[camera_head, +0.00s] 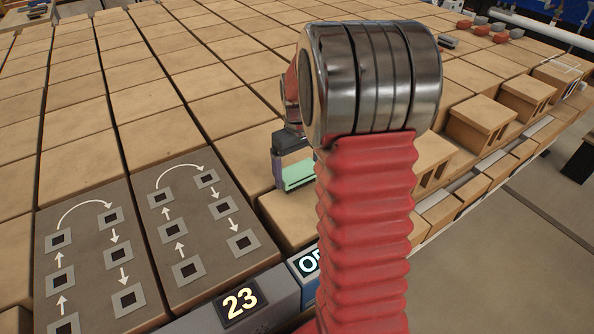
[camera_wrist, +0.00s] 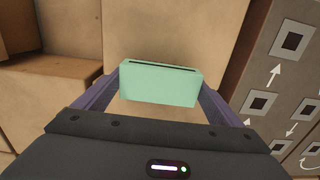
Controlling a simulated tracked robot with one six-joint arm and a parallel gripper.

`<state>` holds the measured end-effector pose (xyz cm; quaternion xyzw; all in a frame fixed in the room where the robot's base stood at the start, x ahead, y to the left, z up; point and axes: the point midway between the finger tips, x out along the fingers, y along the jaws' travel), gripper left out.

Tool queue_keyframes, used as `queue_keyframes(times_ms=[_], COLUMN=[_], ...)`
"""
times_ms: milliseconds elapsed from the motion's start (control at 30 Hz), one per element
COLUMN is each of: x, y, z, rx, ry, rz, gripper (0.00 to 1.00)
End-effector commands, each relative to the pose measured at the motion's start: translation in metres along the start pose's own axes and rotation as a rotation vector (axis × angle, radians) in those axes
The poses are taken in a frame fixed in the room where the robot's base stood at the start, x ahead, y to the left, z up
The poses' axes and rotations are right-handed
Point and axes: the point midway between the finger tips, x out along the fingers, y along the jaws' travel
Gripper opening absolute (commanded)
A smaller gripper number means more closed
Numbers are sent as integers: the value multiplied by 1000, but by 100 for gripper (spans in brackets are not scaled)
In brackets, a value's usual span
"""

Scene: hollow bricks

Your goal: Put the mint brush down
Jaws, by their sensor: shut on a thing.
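The mint brush (camera_wrist: 160,85) is a pale green block with a dark slot along its top edge. In the wrist view it sits between the two fingers of my gripper (camera_wrist: 158,88), which is shut on it. In the head view the brush (camera_head: 299,174) shows as a small green patch at my gripper (camera_head: 292,172), just left of my red arm. Tan bricks (camera_wrist: 150,35) lie beneath the brush. I cannot tell whether the brush touches them. My arm hides part of the gripper in the head view.
Two grey panels (camera_head: 197,275) with arrows and dark squares lie left of my gripper. A number 23 plate (camera_head: 239,303) is at the front edge. Raised bricks (camera_head: 480,122) stand to the right. Tan bricks (camera_head: 150,90) cover the far left. Several red-and-grey items (camera_head: 482,30) lie far right.

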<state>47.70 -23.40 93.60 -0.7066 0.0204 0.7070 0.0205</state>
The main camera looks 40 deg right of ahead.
Motion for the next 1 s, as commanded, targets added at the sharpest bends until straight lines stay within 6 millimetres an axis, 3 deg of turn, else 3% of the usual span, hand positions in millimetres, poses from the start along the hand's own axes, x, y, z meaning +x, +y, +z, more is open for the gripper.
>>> queue_keyframes(times_ms=[367, 400, 533, 833, 1000], x=[5, 5, 5, 3, -10], y=[0, 0, 0, 1, 1], z=[0, 0, 0, 0, -1], rx=[1, 1, 1, 1, 1], ry=[0, 0, 0, 1, 3], rz=[0, 0, 0, 0, 1], gripper=[72, 91, 100, 100, 100])
